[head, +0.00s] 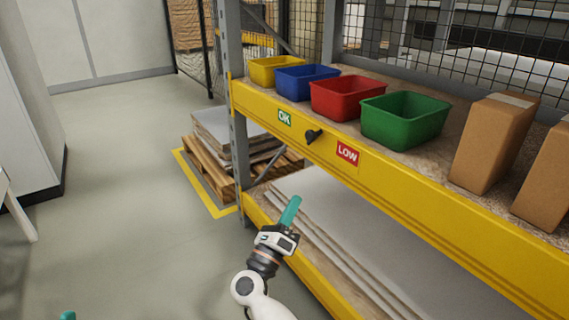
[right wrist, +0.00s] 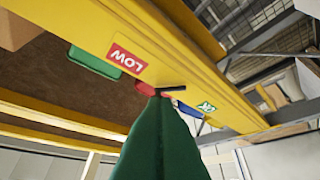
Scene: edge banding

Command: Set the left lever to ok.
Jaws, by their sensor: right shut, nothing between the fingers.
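A small black lever (head: 313,136) sits on the yellow shelf beam between a green OK label (head: 284,118) and a red LOW label (head: 347,153). It lines up with neither label clearly. It is the only lever in view. In the right wrist view, the lever (right wrist: 172,88) shows just beyond the tips of my right gripper (right wrist: 160,100); I cannot tell if they touch. In the head view, my right gripper (head: 291,210) is shut and empty, below the beam and apart from the lever. Only a teal tip of my left gripper (head: 68,316) shows at the bottom left edge.
Yellow (head: 275,72), blue (head: 306,84), red (head: 346,101) and green (head: 402,124) bins and cardboard boxes (head: 494,143) stand on the shelf. Grey boards (head: 340,220) lie on the level below. A grey upright (head: 238,150) stands left of the labels.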

